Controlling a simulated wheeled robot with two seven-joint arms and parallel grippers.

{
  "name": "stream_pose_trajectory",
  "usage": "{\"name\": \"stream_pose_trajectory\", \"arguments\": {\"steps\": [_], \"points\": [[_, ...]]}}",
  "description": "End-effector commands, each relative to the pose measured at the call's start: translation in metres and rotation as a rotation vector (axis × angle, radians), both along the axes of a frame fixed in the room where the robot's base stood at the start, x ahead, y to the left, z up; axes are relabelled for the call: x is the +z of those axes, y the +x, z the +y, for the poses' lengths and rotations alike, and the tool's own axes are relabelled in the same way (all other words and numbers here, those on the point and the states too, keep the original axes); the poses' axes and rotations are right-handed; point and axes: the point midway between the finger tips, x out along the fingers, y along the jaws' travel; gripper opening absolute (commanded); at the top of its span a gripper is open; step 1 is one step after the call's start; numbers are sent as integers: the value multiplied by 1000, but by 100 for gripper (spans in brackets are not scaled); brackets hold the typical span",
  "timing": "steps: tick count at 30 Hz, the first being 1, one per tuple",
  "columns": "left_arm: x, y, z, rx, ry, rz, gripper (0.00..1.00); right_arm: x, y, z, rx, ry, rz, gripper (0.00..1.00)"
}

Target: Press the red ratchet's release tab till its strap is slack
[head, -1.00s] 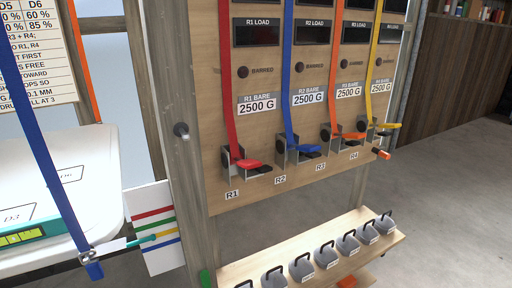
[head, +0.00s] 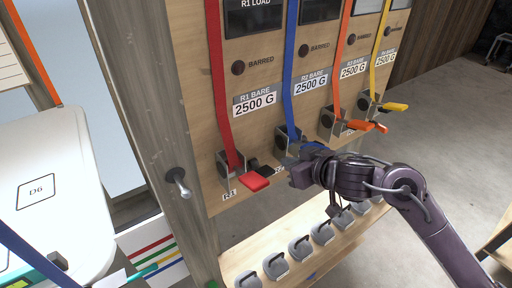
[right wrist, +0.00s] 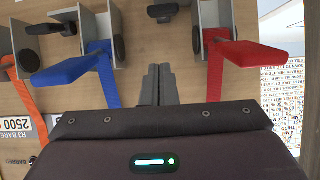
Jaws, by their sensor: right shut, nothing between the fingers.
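The red ratchet has a metal bracket on the wooden panel above the R1 label, with a red handle (head: 256,182) sticking out; the handle also shows in the right wrist view (right wrist: 258,55). A black tab (head: 258,167) shows beside the handle, and a black piece (right wrist: 162,10) shows left of the bracket in the right wrist view. The red strap (head: 218,90) runs straight up from the ratchet. My right gripper (head: 291,175) is shut and empty, just right of the red handle, apart from it; its fingers (right wrist: 160,72) point between the red and blue ratchets. My left gripper is out of view.
The blue ratchet handle (right wrist: 72,72) is close beside my right fingers. Orange (head: 360,125) and yellow (head: 393,107) handles are further right. A shelf (head: 235,262) with several grey weights lies below. A wooden post (head: 150,120) stands left.

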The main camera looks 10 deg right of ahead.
Motion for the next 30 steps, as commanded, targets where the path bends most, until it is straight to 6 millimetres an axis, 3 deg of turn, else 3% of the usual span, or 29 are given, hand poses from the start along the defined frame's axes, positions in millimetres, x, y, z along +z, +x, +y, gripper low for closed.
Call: {"name": "stream_pose_trajectory", "arguments": {"steps": [4,17,30], "points": [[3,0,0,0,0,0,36,14,-5,4,8,-11,-14,0],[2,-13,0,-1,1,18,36,10,1,7,8,-6,-15,0],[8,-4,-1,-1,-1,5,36,-30,72,32,7,-5,-14,0]]}}
